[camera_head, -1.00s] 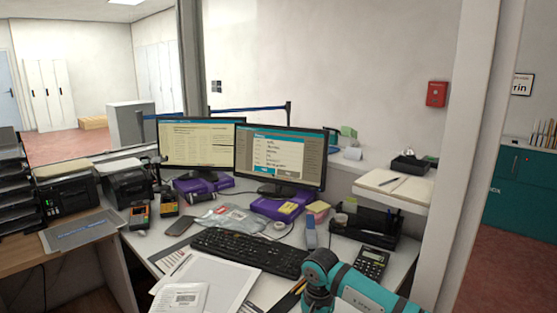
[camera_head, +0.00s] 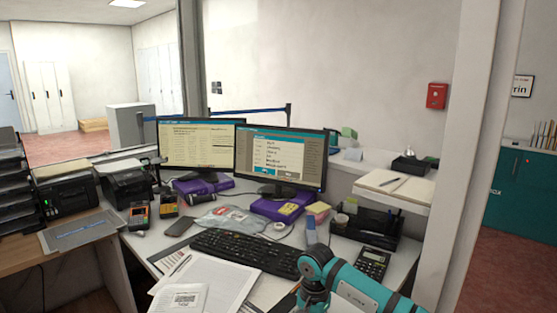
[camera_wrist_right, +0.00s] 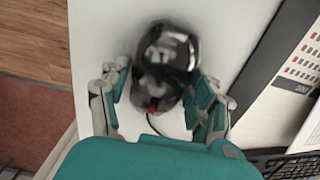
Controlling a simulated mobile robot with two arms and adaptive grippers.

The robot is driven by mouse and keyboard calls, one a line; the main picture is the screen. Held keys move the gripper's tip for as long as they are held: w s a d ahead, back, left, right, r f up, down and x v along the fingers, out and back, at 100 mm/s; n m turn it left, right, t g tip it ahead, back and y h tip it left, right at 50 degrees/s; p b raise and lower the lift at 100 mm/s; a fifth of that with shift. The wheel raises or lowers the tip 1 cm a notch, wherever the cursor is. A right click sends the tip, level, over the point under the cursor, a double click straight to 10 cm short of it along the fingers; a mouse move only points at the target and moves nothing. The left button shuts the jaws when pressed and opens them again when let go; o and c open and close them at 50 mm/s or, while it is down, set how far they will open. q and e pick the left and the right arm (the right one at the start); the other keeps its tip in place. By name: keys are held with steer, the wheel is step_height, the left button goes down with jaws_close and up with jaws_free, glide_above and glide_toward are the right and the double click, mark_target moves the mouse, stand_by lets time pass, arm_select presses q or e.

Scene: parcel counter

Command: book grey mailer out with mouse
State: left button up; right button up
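The grey mailer (camera_head: 232,219) lies flat on the desk behind the black keyboard (camera_head: 248,252). The right monitor (camera_head: 280,159) shows a dialog with several lines and buttons at its foot; the text is too small to read. The left monitor (camera_head: 197,143) shows a pale list. The black mouse (camera_wrist_right: 163,65) sits on the white desk in the right wrist view, somewhat blurred. My right gripper (camera_wrist_right: 160,82) has a finger against each side of it. In the head view only my right arm shows, hiding the mouse. My left gripper is not in view.
A calculator (camera_head: 372,263) stands right of my right arm, below a black desk organiser (camera_head: 365,228). Papers (camera_head: 215,285) cover the front of the desk. Card terminals (camera_head: 139,215) and a phone (camera_head: 179,227) lie to the left. The desk edge (camera_wrist_right: 72,65) is left of the mouse.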

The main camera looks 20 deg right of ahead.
steer(key=o, duration=0.3)
steer(key=shift+o, duration=0.2)
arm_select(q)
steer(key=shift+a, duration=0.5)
arm_select(e)
steer(key=shift+r, duration=4)
